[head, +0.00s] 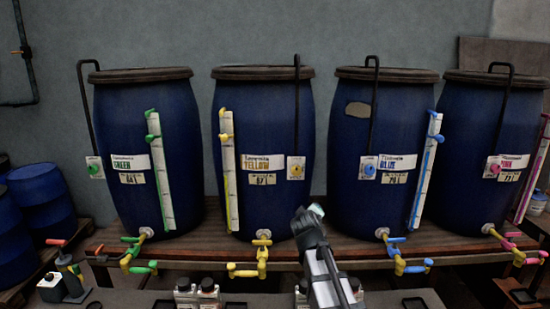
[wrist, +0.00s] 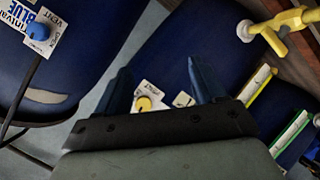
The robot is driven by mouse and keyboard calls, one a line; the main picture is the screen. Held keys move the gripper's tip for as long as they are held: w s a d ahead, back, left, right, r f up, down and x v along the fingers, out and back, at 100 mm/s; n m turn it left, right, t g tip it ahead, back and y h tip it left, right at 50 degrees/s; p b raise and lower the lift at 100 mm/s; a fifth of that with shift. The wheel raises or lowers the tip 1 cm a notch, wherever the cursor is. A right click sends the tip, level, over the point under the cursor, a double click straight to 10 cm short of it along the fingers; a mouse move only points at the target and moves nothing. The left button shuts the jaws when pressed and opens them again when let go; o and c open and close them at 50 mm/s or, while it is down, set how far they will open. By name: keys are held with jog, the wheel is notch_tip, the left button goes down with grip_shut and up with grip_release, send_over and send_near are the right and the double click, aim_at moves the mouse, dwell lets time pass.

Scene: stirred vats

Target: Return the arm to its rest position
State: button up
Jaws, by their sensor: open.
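My gripper (head: 309,218) is raised in front of the gap between the yellow-labelled vat (head: 262,130) and the blue-labelled vat (head: 382,125) in the head view. My arm comes up from the bottom edge. In the wrist view my gripper (wrist: 162,82) has its two fingers apart with nothing held. The yellow vent knob (wrist: 143,103) on its white plate shows between the fingers, on the vat beyond. The blue vent knob (wrist: 39,31) is at the upper left of that view.
The green-labelled vat (head: 130,115) and pink-labelled vat (head: 487,120) stand at either end of the wooden bench (head: 190,245). Taps project from the front, including a yellow one (head: 262,255). Small bottles (head: 207,292) stand low in front, left of my arm.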

jog(key=s+f+m+g+y, duration=0.15)
jog(key=s+f+g, duration=0.25)
jog(key=s+f, duration=0.55)
jog(key=s+f+m+g, duration=0.3)
jog(key=s+f+g, duration=0.15)
jog(key=f, duration=0.95)
jog(key=s+f+m+g, duration=0.2)
jog(key=s+f+g, duration=0.1)
jog(key=s+f, duration=0.65)
jog(key=s+d+f+g, duration=0.1)
jog(key=s+f+g, duration=0.1)
jog(key=s+f, duration=0.6)
jog(key=s+d+f+m+g+y, duration=0.1)
jog(key=s+d+f+g, duration=0.1)
jog(key=s+f, duration=0.7)
jog(key=s+d+f+g, duration=0.2)
jog(key=s+f, duration=0.6)
jog(key=s, duration=0.9)
jog(key=shift+s+f+g, duration=0.15)
jog(key=shift+f+g, duration=0.1)
jog(key=shift+g, duration=0.9)
jog(key=shift+m, duration=0.25)
